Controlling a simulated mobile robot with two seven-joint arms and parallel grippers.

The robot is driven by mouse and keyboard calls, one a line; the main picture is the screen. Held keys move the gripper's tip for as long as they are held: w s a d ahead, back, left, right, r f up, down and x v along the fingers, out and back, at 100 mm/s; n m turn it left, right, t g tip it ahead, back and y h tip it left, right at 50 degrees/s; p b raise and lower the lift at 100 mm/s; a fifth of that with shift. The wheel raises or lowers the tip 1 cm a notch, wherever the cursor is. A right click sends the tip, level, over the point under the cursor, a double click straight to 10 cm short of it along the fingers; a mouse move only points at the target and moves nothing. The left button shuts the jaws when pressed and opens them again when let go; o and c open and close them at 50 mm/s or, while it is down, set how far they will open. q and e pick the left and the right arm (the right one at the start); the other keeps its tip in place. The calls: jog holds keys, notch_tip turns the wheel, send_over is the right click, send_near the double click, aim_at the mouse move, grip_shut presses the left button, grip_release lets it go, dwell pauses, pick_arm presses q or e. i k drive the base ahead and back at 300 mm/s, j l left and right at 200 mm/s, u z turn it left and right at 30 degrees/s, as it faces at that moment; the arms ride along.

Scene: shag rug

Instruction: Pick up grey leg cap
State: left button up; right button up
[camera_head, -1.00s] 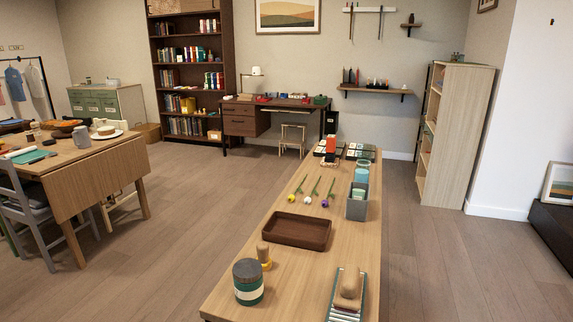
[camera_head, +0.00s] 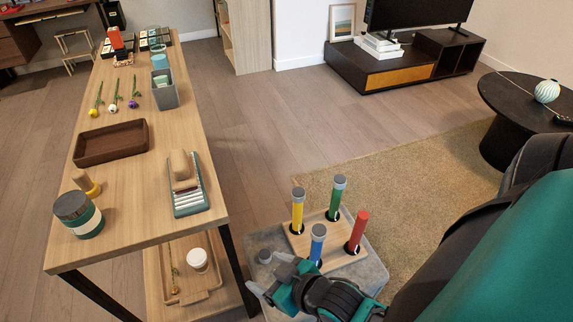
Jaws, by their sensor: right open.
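A small grey leg cap (camera_head: 264,257) sits on the grey cushioned surface (camera_head: 372,272), left of a wooden board (camera_head: 337,258). Upright on the board stand a yellow leg (camera_head: 298,212), a green leg (camera_head: 336,200), a blue leg (camera_head: 317,246) and a red leg (camera_head: 356,232). The yellow, green and blue legs have greyish tops; the red one shows none. My right gripper (camera_head: 266,276) is open, low beside the loose cap on its near side. I cannot tell whether a finger touches it. My left gripper is out of view.
A long wooden table (camera_head: 150,183) stands to the left, holding a brown tray (camera_head: 112,143), a green jar (camera_head: 78,214) and a brush-like item on a ribbed board (camera_head: 186,184). A black round table (camera_head: 520,98) is at the right. Rug lies beyond the legs.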

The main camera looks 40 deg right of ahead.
aim_at(264, 255)
jog(key=z, duration=0.95)
